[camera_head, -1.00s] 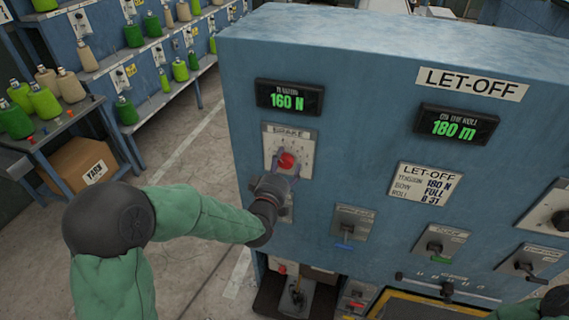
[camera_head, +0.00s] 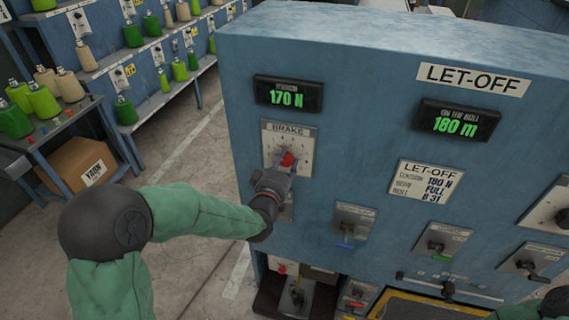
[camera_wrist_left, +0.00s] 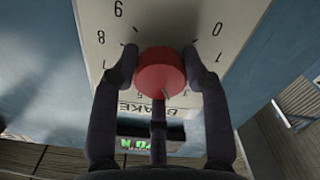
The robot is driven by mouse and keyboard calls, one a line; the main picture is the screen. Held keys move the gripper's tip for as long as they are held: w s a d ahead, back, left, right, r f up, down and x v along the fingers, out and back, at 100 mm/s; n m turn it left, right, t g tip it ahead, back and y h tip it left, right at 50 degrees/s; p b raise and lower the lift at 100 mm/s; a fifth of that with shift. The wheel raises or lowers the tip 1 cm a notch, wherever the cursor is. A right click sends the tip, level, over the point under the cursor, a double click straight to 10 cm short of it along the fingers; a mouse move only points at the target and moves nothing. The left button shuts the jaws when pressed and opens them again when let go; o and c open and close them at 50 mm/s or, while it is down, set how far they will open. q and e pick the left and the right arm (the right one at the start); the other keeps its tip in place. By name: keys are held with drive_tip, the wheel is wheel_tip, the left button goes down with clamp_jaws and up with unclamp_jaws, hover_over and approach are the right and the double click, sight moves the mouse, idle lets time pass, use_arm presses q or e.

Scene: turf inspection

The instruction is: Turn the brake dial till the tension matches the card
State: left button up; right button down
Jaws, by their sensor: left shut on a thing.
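The red brake dial (camera_head: 288,159) sits on a pale scale plate marked BRAKE (camera_head: 300,136) on the blue let-off cabinet. My left gripper (camera_head: 285,163) is shut on it, partly hiding the dial and plate in the head view. In the left wrist view a fingertip presses each side of the round red dial (camera_wrist_left: 160,75), with scale numbers around it. The tension display (camera_head: 288,95) reads 170 N. The LET-OFF card (camera_head: 426,187) appears to give tension 180 N; its lower lines are small.
A second display (camera_head: 457,122) reads 180 m. Other switch plates with blue (camera_head: 345,245) and green (camera_head: 440,257) marks sit lower right of the dial. Racks of green and beige yarn cones and a YARN box (camera_head: 78,163) stand left across open floor.

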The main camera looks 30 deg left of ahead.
use_arm(q)
drive_tip(key=m+b, duration=0.1)
drive_tip(key=m, duration=0.1)
drive_tip(key=shift+a+r+m+b, duration=0.1)
drive_tip(key=shift+r+m+b, duration=0.05)
drive_tip(key=shift+m+b, duration=0.2)
drive_tip(key=o, duration=1.1)
drive_tip(key=shift+o, duration=0.2)
drive_tip(key=shift+s, duration=0.1)
drive_tip(key=v, duration=1.1)
drive_tip(key=shift+s, duration=0.4)
